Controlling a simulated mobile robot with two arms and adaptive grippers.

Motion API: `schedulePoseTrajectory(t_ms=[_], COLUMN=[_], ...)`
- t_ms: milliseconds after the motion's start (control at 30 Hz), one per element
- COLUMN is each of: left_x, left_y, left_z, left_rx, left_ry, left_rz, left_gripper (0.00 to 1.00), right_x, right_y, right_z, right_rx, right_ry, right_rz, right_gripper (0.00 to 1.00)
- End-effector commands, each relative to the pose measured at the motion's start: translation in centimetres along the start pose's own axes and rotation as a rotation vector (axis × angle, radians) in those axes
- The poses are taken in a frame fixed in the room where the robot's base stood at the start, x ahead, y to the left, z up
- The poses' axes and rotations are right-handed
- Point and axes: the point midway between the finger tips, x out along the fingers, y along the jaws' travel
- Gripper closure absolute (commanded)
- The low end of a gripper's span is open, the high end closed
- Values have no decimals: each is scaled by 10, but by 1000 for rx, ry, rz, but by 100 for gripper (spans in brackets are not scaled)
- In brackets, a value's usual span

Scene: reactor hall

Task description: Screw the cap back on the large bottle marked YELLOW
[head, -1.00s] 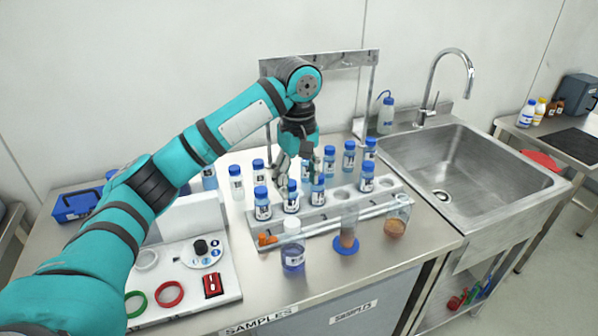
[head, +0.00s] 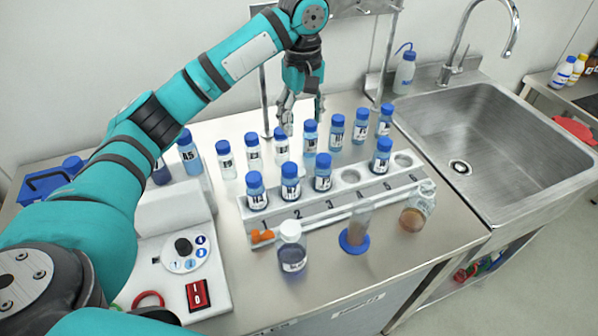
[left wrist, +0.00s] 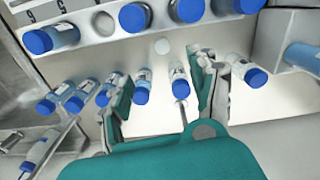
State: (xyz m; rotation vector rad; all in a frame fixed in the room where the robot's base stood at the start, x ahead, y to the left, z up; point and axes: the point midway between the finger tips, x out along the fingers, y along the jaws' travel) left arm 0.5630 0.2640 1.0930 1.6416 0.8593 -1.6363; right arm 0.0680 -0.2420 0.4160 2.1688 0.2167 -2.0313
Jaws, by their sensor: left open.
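I cannot make out a label reading YELLOW on any bottle. My left gripper (head: 302,122) is open and points down behind the sample rack, among the blue-capped vials standing there. In the left wrist view its spread fingers (left wrist: 163,85) have blue-capped vials (left wrist: 179,72) showing between them, and I cannot tell if they touch. A jar with a pale top (head: 292,247) and dark blue liquid stands in front of the rack. My right gripper is out of view.
The sample rack (head: 335,205) holds blue-capped vials. A beaker on a blue base (head: 354,243) and a flask (head: 414,216) stand in front. A white device (head: 190,277) is at left, a sink (head: 500,150) at right. Small bottles (head: 563,72) stand beyond the sink.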

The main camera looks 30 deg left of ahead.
Motion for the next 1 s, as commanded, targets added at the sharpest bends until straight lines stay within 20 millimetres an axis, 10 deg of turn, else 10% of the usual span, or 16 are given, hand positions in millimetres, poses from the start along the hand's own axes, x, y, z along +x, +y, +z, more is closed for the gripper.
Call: schedulePoseTrajectory(t_ms=[500, 1000], left_x=[102, 115], left_y=[-1, -1], left_z=[-1, -1], left_rx=[-1, 0], left_ry=[-1, -2], left_rz=[-3, -2], left_gripper=[39, 39], right_x=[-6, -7], right_y=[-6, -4], right_z=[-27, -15], right_rx=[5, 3], right_ry=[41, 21], right_rz=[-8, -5], right_gripper=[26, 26])
